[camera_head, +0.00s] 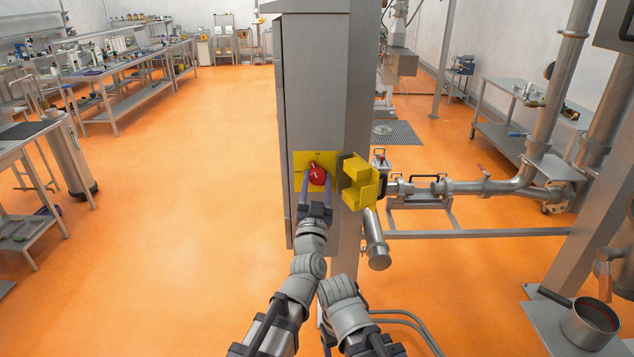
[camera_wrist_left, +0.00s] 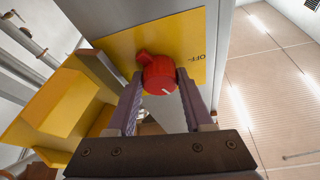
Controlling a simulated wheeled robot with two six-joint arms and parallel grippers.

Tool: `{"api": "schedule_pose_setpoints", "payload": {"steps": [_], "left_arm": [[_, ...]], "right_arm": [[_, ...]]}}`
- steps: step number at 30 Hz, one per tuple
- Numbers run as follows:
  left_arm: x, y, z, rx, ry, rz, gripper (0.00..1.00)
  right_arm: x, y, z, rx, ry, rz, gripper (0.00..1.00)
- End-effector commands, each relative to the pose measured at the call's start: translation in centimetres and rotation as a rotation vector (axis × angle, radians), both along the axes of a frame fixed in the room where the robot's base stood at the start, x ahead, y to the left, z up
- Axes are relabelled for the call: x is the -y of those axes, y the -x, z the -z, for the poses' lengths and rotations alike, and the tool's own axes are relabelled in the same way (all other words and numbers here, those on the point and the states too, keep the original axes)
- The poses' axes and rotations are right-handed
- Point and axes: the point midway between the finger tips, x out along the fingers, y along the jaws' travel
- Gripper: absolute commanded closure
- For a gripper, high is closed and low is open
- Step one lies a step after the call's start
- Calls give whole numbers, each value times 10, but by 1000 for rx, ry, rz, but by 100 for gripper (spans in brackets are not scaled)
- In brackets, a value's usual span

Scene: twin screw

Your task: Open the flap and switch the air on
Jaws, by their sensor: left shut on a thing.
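A red rotary switch (camera_head: 317,175) sits on a yellow plate (camera_head: 302,158) on the front of the grey cabinet column. It also shows in the left wrist view (camera_wrist_left: 158,76), where its tab points up and left and an "OFF" label is on the plate to its right. My left gripper (camera_head: 319,184) is shut on the red switch, one finger on each side (camera_wrist_left: 160,90). The yellow flap (camera_head: 358,182) stands swung open to the right of the plate, and shows at left in the wrist view (camera_wrist_left: 62,105).
The grey cabinet (camera_head: 322,90) rises in front of me. Steel pipes (camera_head: 470,187) run to the right of the flap, and a steel pot (camera_head: 590,322) stands at lower right. Workbenches (camera_head: 120,80) line the left. The orange floor at left is clear.

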Motion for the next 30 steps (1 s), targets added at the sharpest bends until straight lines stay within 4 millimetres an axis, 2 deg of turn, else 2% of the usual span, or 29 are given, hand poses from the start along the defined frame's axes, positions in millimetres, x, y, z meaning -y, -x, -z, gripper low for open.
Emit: {"api": "schedule_pose_setpoints", "payload": {"steps": [12, 27, 28, 30], "left_arm": [[-3, 1, -3, 1, -347, -1, 100], [-2, 0, -1, 2, -408, 0, 100], [-2, 0, -1, 2, -408, 0, 45], [-2, 0, -1, 2, -407, 0, 37]], "right_arm": [[0, 0, -13, 0, 0, 0, 28], [0, 0, -14, 0, 0, -1, 28], [0, 0, -14, 0, 0, -1, 28], [0, 0, -14, 0, 0, -1, 28]]}}
